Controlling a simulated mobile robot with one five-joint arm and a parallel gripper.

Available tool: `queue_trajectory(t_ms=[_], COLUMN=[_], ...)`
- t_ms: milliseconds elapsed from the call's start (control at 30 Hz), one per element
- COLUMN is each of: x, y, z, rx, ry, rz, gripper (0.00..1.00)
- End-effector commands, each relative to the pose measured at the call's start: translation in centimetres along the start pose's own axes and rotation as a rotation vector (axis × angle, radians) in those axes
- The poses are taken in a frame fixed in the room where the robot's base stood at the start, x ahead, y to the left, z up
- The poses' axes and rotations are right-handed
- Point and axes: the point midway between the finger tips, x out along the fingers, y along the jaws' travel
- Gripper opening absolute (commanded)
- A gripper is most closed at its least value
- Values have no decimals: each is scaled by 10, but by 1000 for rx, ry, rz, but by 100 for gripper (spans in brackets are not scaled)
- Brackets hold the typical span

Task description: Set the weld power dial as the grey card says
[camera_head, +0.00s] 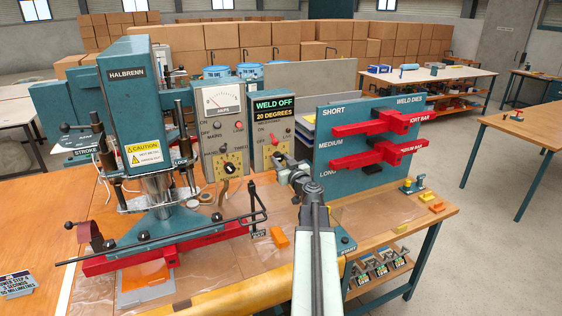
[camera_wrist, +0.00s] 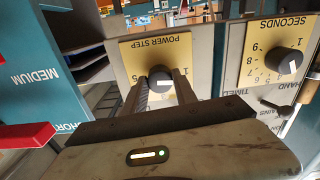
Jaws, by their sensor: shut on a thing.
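The weld power dial (camera_wrist: 159,77) is a black round knob with a white pointer mark, on a yellow plate (camera_wrist: 135,52) lettered POWER STEP. It appears upside down in the wrist view. My gripper (camera_wrist: 160,88) is shut on this knob, one finger on each side. The white mark faces down and slightly right in that picture; most of the plate's numbers are hidden by the fingers. In the head view my gripper (camera_head: 284,162) covers the dial. The grey card (camera_head: 17,284) lies at the far left, partly cut off; it reads power step, seconds and millimetres, its step number unclear.
A second black dial on a yellow SECONDS plate (camera_wrist: 284,62) sits close beside, with a toggle lever (camera_wrist: 277,107). The teal die rack (camera_head: 370,140) with red bars stands right of my arm. The teal press (camera_head: 145,110) stands left. A display (camera_head: 273,109) reads WELD OFF, 20 DEGREES.

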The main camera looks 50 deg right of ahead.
Motion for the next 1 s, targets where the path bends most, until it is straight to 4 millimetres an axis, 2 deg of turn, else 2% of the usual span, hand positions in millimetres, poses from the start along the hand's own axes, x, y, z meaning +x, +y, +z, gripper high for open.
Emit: queue_trajectory(t_ms=[1000], x=[0], y=[0], z=[0], rx=[933], ry=[0], rz=[0], gripper=[0])
